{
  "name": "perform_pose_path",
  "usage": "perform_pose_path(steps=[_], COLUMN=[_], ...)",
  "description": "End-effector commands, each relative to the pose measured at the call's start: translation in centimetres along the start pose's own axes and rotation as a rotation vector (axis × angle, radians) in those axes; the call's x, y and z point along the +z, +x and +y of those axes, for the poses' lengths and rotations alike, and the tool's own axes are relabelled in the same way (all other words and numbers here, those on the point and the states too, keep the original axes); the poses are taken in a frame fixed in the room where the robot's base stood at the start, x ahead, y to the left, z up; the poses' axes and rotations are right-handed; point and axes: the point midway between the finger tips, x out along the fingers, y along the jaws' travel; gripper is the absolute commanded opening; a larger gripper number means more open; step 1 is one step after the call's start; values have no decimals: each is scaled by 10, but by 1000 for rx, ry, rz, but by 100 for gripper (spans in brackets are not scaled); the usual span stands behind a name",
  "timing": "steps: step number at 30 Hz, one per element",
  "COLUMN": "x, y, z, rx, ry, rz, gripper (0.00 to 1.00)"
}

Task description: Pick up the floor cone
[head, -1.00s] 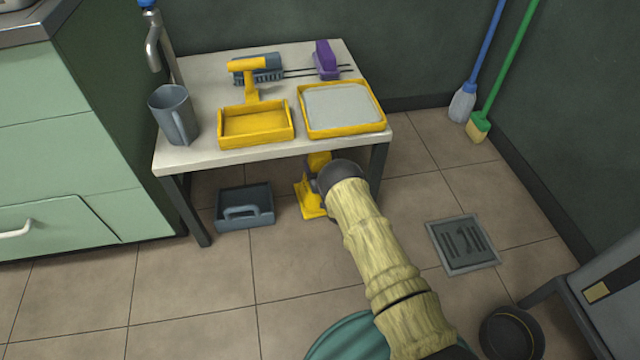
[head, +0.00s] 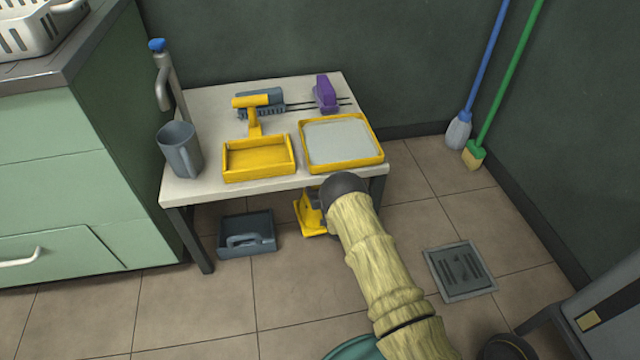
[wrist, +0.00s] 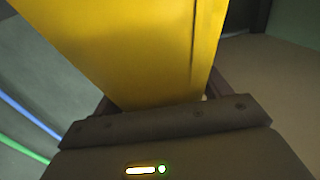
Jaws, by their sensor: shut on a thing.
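The yellow floor cone (head: 308,216) is under the front edge of the small table in the head view, partly hidden by my arm. In the wrist view the yellow cone (wrist: 150,45) fills the upper middle, held between the jaws of my gripper (wrist: 165,105). My gripper is shut on it. In the head view the fingers are mostly hidden behind my arm's dark wrist. I cannot tell whether the cone's base touches the floor.
The table (head: 205,191) stands close over the cone, carrying yellow trays, brushes and a grey jug (head: 180,150). A grey dustpan-like bin (head: 247,235) sits left of the cone. A floor drain (head: 460,270) lies right. Tiled floor in front is mostly clear.

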Motion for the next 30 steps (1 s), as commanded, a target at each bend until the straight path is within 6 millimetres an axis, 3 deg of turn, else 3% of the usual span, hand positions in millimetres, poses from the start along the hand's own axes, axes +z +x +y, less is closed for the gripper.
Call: perform_pose_path(steps=[1,6,30], x=[-16,-30,-32], y=[1,0,0], z=[0,0,0], rx=[0,0,-1], ry=[0,-1,-1], rz=[4,2,3], gripper=[23,23,23])
